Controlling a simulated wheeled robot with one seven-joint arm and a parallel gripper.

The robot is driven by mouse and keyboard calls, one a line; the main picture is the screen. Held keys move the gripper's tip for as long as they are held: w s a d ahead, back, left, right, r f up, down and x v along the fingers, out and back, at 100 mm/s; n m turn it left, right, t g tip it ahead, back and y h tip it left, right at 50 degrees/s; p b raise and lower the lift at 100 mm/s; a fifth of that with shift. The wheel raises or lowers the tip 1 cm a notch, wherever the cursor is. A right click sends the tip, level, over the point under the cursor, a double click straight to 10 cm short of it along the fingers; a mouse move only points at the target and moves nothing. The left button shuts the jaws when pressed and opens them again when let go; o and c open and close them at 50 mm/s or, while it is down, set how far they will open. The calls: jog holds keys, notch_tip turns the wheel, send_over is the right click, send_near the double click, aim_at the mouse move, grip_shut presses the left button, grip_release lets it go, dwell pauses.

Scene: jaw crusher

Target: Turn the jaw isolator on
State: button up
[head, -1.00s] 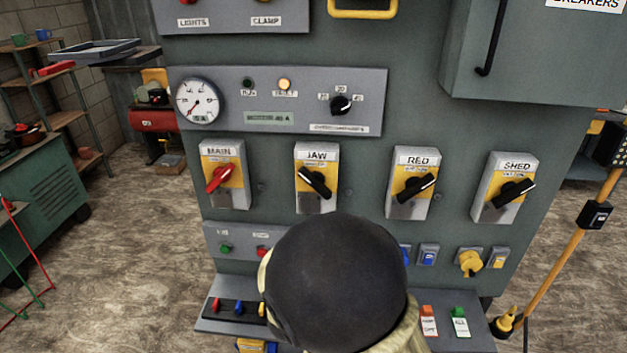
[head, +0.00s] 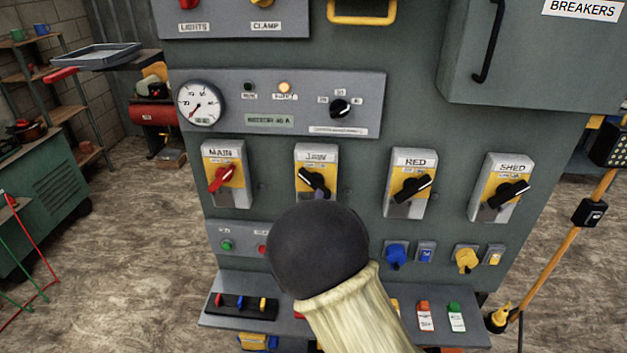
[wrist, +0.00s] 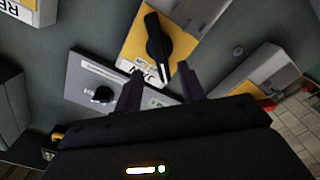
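The jaw isolator (head: 317,180) is a grey box with a yellow plate and a black rotary handle, second from left in the isolator row. Its handle lies slanted, upper left to lower right, in the head view. In the wrist view the jaw isolator (wrist: 128,48) is at top centre, its black handle just beyond my fingertips. My gripper (wrist: 160,73) is open, its two fingers apart with nothing between them. In the head view my arm hides most of my gripper and the isolator's lower edge.
The main isolator (head: 223,180), with a red handle, is to the left; the red isolator (head: 410,184) and shed isolator (head: 502,188) are to the right. A gauge panel (head: 285,75) sits above. A ledge with switches (head: 240,303) juts out below.

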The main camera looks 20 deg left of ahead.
aim_at(313, 187)
jog(key=p+x, duration=0.2)
jog(key=x, duration=0.5)
jog(key=shift+w+a+p, duration=0.15)
jog(key=shift+w+p, duration=0.25)
grip_shut()
